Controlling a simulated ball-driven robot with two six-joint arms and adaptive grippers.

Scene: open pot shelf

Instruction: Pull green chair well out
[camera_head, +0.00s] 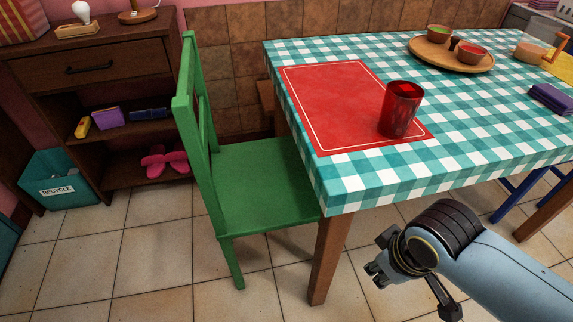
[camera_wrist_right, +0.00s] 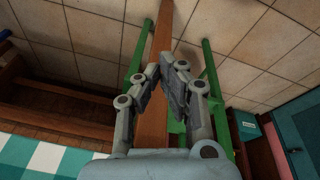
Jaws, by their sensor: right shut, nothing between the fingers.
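The green chair (camera_head: 262,182) stands at the left end of the checkered table (camera_head: 335,198). Its back is on the left and the front of its seat reaches the table's edge and leg. My right gripper (camera_head: 374,270) is low in front of the table, to the right of the near table leg (camera_head: 328,258) and apart from the chair. In the right wrist view the gripper (camera_wrist_right: 163,68) is shut and empty. The brown table leg (camera_wrist_right: 160,35) and green chair legs (camera_wrist_right: 213,75) show beyond it. My left gripper is not in view.
A red placemat (camera_head: 330,90) and red cup (camera_head: 400,108) are on the table. A dark wooden shelf (camera_head: 85,65) and a teal recycle bin (camera_head: 58,180) stand left of the chair. Tiled floor (camera_head: 150,245) is free in front. A blue chair (camera_head: 515,195) is under the table's right side.

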